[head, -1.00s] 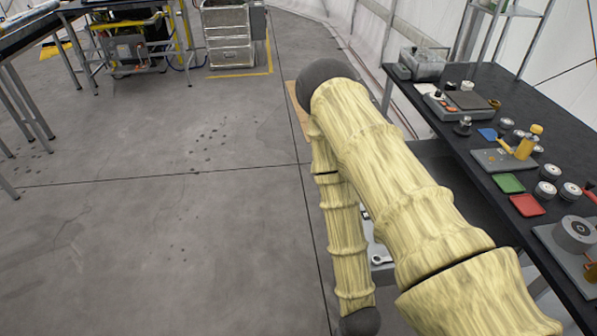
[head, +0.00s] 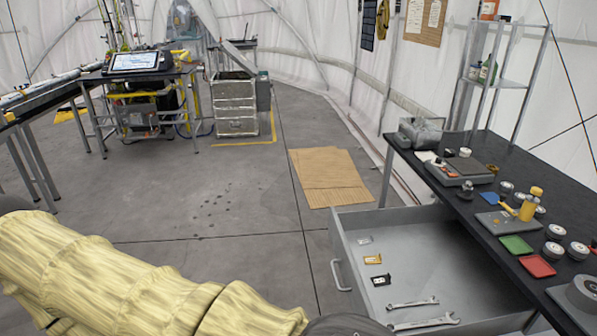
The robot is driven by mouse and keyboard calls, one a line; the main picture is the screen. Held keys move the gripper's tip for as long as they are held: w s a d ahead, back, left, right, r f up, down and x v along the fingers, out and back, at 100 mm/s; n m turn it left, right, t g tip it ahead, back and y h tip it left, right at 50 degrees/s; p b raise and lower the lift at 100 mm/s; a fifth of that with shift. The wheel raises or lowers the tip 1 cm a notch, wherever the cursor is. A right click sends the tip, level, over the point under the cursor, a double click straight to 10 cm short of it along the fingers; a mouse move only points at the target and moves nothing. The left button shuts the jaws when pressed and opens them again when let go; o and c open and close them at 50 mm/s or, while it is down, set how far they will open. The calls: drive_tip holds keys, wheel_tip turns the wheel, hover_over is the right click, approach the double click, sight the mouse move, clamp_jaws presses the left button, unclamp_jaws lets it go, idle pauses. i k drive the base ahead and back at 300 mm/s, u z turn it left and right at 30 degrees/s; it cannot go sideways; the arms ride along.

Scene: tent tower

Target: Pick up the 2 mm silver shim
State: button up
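A small silver piece (head: 364,240), which looks like the silver shim, lies flat in the open grey drawer (head: 437,262), near its left wall. Its thickness mark is too small to read. A yellow-gold piece (head: 373,260) and a black piece (head: 381,280) lie in front of it in a row, apart from each other. My arm, in a pale yellow cover, crosses the lower left of the head view. My gripper is out of the picture, so its state and any contents are hidden.
Two wrenches (head: 412,303) lie in the drawer's front part. The drawer handle (head: 340,275) faces left. The black workbench (head: 470,205) beside it carries a yellow tool, green and red trays and several round parts. Cardboard (head: 330,178) lies on the floor behind.

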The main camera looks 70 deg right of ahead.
sight(364, 241)
drive_tip(key=u, duration=0.35)
drive_tip(key=k, duration=1.2)
drive_tip(key=z, duration=2)
